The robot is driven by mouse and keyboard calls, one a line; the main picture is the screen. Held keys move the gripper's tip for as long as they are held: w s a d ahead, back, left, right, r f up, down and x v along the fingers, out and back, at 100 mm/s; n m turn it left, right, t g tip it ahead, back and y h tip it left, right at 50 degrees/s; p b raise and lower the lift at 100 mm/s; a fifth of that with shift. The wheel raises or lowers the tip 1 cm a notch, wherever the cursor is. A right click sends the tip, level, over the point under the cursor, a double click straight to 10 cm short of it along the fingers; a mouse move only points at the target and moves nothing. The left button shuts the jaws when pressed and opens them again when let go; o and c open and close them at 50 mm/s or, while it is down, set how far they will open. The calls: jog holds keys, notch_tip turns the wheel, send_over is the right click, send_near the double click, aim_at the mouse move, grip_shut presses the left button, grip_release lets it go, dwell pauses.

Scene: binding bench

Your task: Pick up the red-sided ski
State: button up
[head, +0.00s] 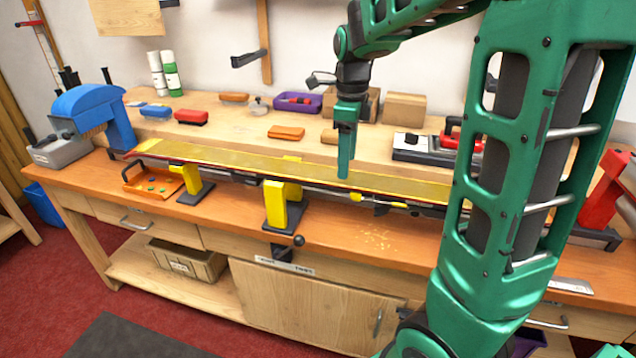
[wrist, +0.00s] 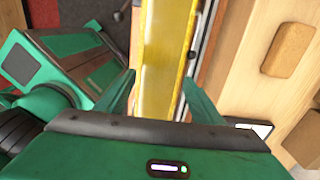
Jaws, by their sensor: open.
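A long ski with a glossy yellow upper face (head: 235,161) lies level along the bench, resting on yellow-topped supports (head: 283,203). A thin dark reddish line shows along its edge in places. My gripper (head: 344,174) is above the ski's right half, pointing down, open and empty. In the wrist view the yellow face (wrist: 165,50) runs between the two spread fingers of my gripper (wrist: 158,98), one to each side. I cannot tell whether the fingertips reach down beside the ski's edges. My arm hides the ski's right end in the head view.
A blue clamp-like tool (head: 95,110) stands at the left end and a red one (head: 606,190) at the right. An orange tray (head: 133,184) sits by the ski's left end. Behind lie a purple tray (head: 297,103), cardboard boxes (head: 404,109) and an orange block (head: 286,132).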

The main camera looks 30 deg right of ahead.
aim_at(342, 181)
jog(key=shift+w+a+f, duration=0.15)
jog(key=shift+f, duration=1.75)
jog(key=shift+w+a+f, duration=0.1)
jog(key=shift+f, duration=1.75)
jog(key=c, duration=0.7)
jog(key=shift+r, duration=0.1)
jog(key=shift+c, duration=0.6)
jog(key=shift+w+r, duration=0.1)
jog(key=shift+r, duration=0.85)
jog(key=r, duration=0.2)
jog(key=shift+a+r, duration=0.25)
jog(key=shift+r, duration=0.05)
jog(key=s+a+r, duration=0.3)
jog(key=a+r, duration=0.3)
jog(key=a, duration=0.4)
jog(key=shift+s+a+r, duration=0.2)
jog(key=shift+s+r, duration=0.1)
jog(key=shift+s, duration=0.1)
jog(key=shift+r, duration=1.45)
